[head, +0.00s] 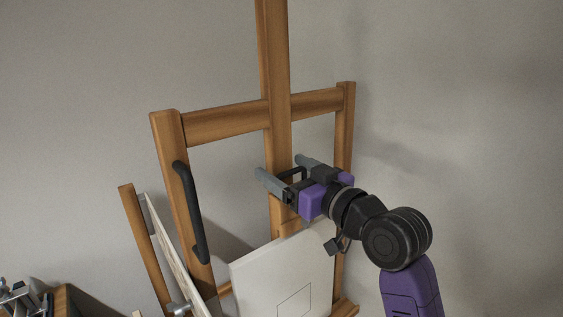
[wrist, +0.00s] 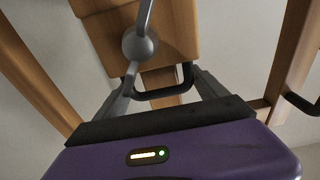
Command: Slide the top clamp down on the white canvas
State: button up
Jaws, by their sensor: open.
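The white canvas (head: 280,275) stands on the wooden easel (head: 278,105), below my gripper in the head view. My gripper (head: 283,168) is open in front of the easel's central post. In the wrist view, a wooden block (wrist: 185,38), apparently the top clamp, carries a grey round knob with a lever (wrist: 140,46) and a black U-shaped handle (wrist: 160,93). The fingers of my gripper (wrist: 165,80) lie on either side of this handle; contact cannot be told. In the head view, my gripper and wrist hide most of the clamp.
A black handle (head: 189,212) is fixed to the easel's left upright. A second framed canvas (head: 172,255) leans at the lower left, near a grey knob (head: 179,308). Metal items (head: 22,297) lie at the bottom left corner. The right side by the wall is clear.

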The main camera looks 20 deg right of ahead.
jog(key=shift+w+a, duration=0.2)
jog(key=shift+w, duration=0.5)
grip_shut()
notch_tip(320, 180, down, 4)
jog(key=b, duration=0.3)
jog(key=shift+s+d+f, duration=0.15)
jog(key=shift+f, duration=0.05)
grip_release()
jog(key=shift+s, duration=0.1)
